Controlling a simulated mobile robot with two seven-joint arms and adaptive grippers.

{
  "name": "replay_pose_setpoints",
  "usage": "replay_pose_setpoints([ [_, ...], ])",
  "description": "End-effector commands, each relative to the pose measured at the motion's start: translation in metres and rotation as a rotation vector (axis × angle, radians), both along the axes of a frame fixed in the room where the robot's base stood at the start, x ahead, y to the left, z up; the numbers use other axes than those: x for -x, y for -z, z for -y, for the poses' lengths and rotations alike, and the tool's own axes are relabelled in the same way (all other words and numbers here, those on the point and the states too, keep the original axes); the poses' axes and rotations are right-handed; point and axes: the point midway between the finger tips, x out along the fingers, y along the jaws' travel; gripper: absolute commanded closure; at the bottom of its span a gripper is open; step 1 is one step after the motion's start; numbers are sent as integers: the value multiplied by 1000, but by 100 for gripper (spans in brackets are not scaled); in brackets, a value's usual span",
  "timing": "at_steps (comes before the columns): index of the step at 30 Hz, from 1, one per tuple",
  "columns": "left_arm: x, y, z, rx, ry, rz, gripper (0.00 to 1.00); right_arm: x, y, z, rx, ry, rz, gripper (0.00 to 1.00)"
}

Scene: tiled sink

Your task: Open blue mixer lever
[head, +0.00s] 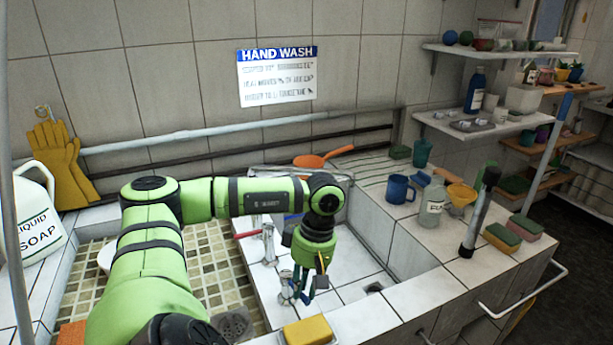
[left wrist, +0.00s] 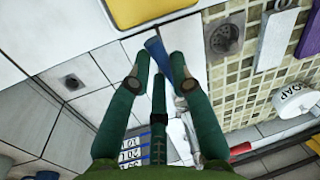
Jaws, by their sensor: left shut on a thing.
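The blue mixer lever (left wrist: 156,50) shows in the left wrist view, between the tips of my left gripper's dark green fingers. My left gripper (left wrist: 157,78) is closed around it. In the head view my left gripper (head: 304,292) points down over the near edge of the sink, beside a chrome tap body (head: 286,288). The fingers hide most of the lever there, so its angle is hard to tell. A second chrome tap (head: 268,243) with a red lever (head: 247,234) stands farther back; the red lever also shows in the left wrist view (left wrist: 240,148). My right gripper is not in view.
A yellow sponge (head: 308,331) lies just in front of the gripper. A sink drain (head: 374,287) is to the right, in a clear white basin.

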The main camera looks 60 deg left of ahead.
Motion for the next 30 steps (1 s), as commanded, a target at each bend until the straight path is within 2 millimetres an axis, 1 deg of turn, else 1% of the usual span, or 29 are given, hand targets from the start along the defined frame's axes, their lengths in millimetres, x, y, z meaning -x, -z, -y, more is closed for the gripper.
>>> replay_pose_setpoints([
  [12, 1, 0, 0, 1, 6, -1, 100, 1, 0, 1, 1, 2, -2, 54],
  [13, 1, 0, 0, 1, 6, -1, 66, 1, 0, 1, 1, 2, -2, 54],
  [14, 1, 0, 0, 1, 6, -1, 54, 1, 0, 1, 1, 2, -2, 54],
  [25, 0, -2, 0, 0, 4, 0, 54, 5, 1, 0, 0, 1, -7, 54],
  [28, -3, -9, 0, 1, 4, 4, 54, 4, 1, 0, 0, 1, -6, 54],
  [30, -5, -20, 0, 2, 5, 5, 54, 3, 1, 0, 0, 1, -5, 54],
])
